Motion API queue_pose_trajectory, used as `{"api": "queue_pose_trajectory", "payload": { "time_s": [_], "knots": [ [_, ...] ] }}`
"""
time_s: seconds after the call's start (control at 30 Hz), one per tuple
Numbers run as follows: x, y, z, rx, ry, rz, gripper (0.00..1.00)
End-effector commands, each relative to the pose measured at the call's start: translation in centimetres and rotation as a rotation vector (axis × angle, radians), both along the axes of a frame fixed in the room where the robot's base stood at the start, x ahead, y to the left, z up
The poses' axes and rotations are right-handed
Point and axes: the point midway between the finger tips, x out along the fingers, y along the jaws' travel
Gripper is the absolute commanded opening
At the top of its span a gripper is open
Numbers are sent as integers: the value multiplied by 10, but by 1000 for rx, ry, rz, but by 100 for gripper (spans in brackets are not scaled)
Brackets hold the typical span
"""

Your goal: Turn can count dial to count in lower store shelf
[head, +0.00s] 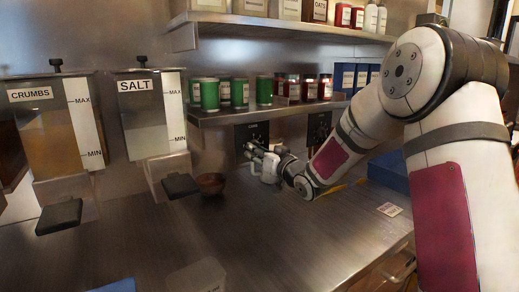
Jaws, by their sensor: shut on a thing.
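The lower store shelf (230,117) runs along the back wall. Green cans (210,94) with white labels and red jars (310,88) stand on it. A small black panel (257,129) with faint markings hangs under the shelf. My gripper (249,149) reaches in from the right, its fingertips at the lower part of this panel. It is shut on the can count dial, which the fingers hide. The dial's setting is too small and covered to read. A second dark panel (319,124) hangs further right, partly behind my arm.
Crumbs (42,135) and salt (150,125) dispensers stand at left with black levers. A blue box (389,172) lies behind my arm. The middle counter (270,225) is mostly clear.

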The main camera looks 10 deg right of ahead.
Motion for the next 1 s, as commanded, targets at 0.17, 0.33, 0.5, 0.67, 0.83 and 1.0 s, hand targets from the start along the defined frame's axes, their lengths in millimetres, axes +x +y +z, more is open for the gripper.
{"api": "queue_pose_trajectory", "payload": {
  "time_s": [0.17, 0.33, 0.5, 0.67, 0.83, 1.0],
  "knots": [
    [-1, 1, -1, 83, 33, -1, 3],
    [-1, 1, -2, 128, 47, -1, 3],
    [-1, 1, -2, 147, 53, -1, 3],
    [-1, 1, -3, 150, 54, -1, 3],
    [-1, 1, -3, 148, 55, -1, 3],
    [-1, 1, -2, 148, 53, -1, 46]
  ]
}}
